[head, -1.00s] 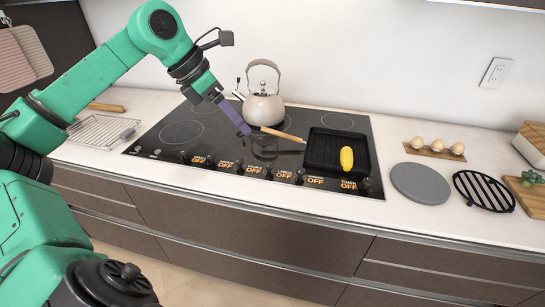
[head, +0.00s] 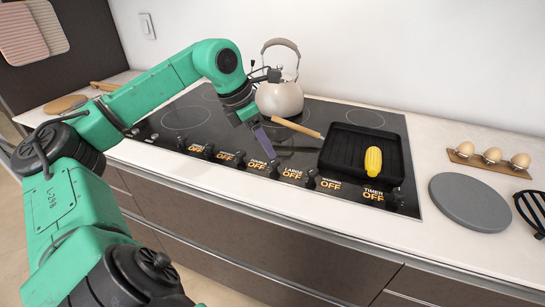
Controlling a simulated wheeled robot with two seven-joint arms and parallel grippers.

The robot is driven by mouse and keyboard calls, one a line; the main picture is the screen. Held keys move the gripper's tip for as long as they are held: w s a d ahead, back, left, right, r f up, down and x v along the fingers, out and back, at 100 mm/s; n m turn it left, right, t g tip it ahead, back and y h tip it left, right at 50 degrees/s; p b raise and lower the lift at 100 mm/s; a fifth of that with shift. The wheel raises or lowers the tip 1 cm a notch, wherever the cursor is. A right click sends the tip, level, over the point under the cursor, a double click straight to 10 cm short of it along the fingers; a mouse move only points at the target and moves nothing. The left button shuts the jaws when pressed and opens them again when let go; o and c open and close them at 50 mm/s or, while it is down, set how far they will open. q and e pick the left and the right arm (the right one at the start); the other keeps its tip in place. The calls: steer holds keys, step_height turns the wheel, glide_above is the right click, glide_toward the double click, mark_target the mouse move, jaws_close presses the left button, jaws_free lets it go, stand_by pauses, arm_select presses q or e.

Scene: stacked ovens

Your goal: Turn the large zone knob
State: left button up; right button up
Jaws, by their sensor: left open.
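The cooktop's front edge carries a row of small dark knobs with orange OFF labels. The label reading LARGE OFF (head: 292,173) is near the middle of the row. A dark knob (head: 274,169) sits just left of that label; the labels crowd the knobs, so I cannot be sure which knob belongs to it. My left gripper (head: 271,153) points down over the cooktop, just behind this part of the row, apparently apart from the knobs. It is open and holds nothing. My right gripper is not in view.
A black grill pan (head: 345,150) with a corn cob (head: 373,160) stands right of the gripper, its wooden handle (head: 297,128) reaching close to it. A kettle (head: 281,97) stands behind. Eggs on a board (head: 491,157) and a grey round plate (head: 470,202) lie at right.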

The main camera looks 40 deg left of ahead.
mark_target(275, 160)
arm_select(q)
steer(key=p+x, duration=0.1)
steer(key=x, duration=0.4)
steer(key=shift+w+d+f, duration=0.1)
steer(key=shift+f, duration=0.25)
jaws_close()
steer(key=shift+r+p, duration=0.1)
steer(key=shift+p, duration=0.2)
